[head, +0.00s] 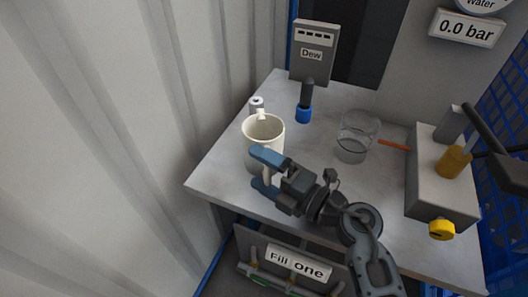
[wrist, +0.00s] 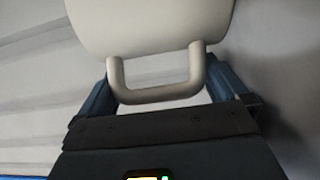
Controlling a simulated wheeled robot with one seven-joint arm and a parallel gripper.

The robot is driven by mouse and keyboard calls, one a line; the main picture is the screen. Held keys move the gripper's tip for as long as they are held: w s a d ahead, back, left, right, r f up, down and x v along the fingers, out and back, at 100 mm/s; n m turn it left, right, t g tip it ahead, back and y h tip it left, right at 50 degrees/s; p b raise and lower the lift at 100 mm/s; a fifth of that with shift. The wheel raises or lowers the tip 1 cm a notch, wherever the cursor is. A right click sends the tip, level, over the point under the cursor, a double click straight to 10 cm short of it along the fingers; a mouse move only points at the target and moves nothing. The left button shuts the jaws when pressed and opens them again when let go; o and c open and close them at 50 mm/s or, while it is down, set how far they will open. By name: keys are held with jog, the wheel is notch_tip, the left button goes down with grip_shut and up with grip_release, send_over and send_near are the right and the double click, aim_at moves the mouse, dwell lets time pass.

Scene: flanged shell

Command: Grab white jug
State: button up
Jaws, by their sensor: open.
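The white jug (head: 262,128) stands upright near the left side of the grey table in the head view. Its handle faces my gripper, and part of its lower body is hidden behind my gripper. My gripper (head: 262,172) is open at the jug's near side, with its blue fingers spread. In the wrist view, the jug (wrist: 150,25) fills the top middle, and its handle lies between the two fingers of my gripper (wrist: 158,85). Gaps show between the handle and the fingers.
A clear glass beaker (head: 356,137) stands right of the jug. A grey "Dew" device (head: 312,55) with a blue-tipped probe is behind. A small white cylinder (head: 256,104) sits behind the jug. A grey box (head: 437,180) with a yellow knob is at the right. The table (head: 222,176) ends close left.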

jog(key=shift+w+a, duration=0.2)
jog(key=shift+a, duration=0.1)
jog(key=shift+c, duration=0.2)
jog(key=c, duration=1.5)
jog(key=shift+o, duration=0.2)
jog(key=shift+r, duration=0.1)
notch_tip(320, 180, up, 10)
jog(key=p, duration=0.2)
